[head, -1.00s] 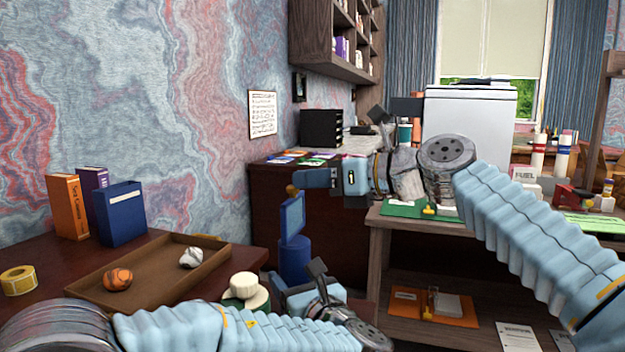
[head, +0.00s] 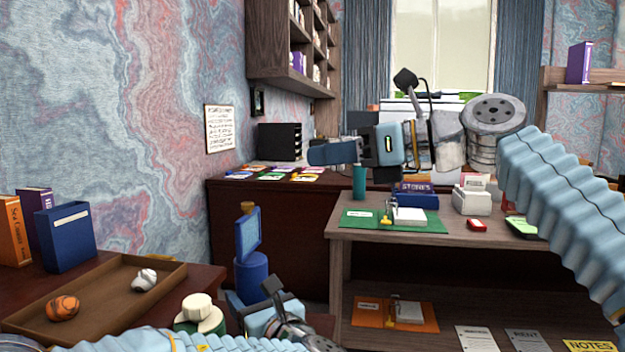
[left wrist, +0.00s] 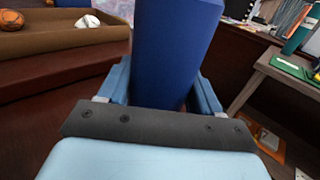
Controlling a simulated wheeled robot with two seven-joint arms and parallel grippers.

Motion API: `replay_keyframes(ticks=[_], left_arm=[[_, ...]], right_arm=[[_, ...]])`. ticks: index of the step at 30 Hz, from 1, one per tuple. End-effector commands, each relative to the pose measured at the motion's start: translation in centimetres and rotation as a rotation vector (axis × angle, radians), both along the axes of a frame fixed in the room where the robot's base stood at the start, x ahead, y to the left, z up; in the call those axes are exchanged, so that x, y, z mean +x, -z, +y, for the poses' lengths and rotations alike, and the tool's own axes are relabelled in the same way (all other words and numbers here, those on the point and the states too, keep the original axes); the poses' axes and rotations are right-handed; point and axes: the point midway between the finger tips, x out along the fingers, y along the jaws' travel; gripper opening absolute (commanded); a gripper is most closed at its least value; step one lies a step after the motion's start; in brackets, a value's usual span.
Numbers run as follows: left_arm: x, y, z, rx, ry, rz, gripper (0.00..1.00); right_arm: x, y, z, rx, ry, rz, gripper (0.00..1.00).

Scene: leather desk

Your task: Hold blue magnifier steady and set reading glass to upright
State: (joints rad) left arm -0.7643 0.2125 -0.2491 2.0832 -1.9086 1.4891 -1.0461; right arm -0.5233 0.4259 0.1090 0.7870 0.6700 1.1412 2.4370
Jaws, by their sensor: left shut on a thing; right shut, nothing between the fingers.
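The blue magnifier (head: 251,272) has a dark blue cylindrical body, with a flat framed blue panel (head: 249,235) and a brown knob above it. The panel looks slightly tilted; I cannot tell whether it is the reading glass, and no separate one is clear. My left gripper (head: 240,303) is shut on the magnifier's lower body, partly hidden by my arm. In the left wrist view the blue body (left wrist: 178,45) stands between the two fingers. My right gripper (head: 322,153) is shut and empty, raised to the right of the panel and higher, apart from it.
A white-topped round object (head: 198,308) stands beside my left arm. Books and a blue box (head: 66,238) stand behind the tray. A wooden table (head: 350,232) with stationery is at right.

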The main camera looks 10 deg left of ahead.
Motion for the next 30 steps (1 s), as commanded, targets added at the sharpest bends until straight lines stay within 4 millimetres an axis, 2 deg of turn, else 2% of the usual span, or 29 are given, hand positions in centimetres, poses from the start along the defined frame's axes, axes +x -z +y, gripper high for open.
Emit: replay_keyframes(ticks=[8, 9, 15, 25, 30], left_arm=[[0.0, 0.0, 0.0, 0.000, -0.001, 0.000, 0.20], [0.0, 0.0, 0.0, 0.000, -0.001, 0.000, 0.66], [0.0, 0.0, 0.0, 0.000, -0.001, 0.000, 0.94], [-0.3, 0.0, -0.3, -0.001, 0.001, 0.001, 0.94], [-2.2, 0.0, -2.3, 0.000, 0.003, 0.000, 0.94]], right_arm=[[0.0, -0.2, -0.2, -0.001, 0.001, 0.001, 0.00], [0.0, -0.2, -0.2, -0.001, 0.001, 0.001, 0.00], [0.0, -0.2, -0.2, -0.001, 0.000, 0.001, 0.00], [-0.1, -0.2, -0.2, -0.001, 0.000, 0.001, 0.00], [-0.1, -0.2, -0.2, 0.000, 0.000, 0.001, 0.00]])
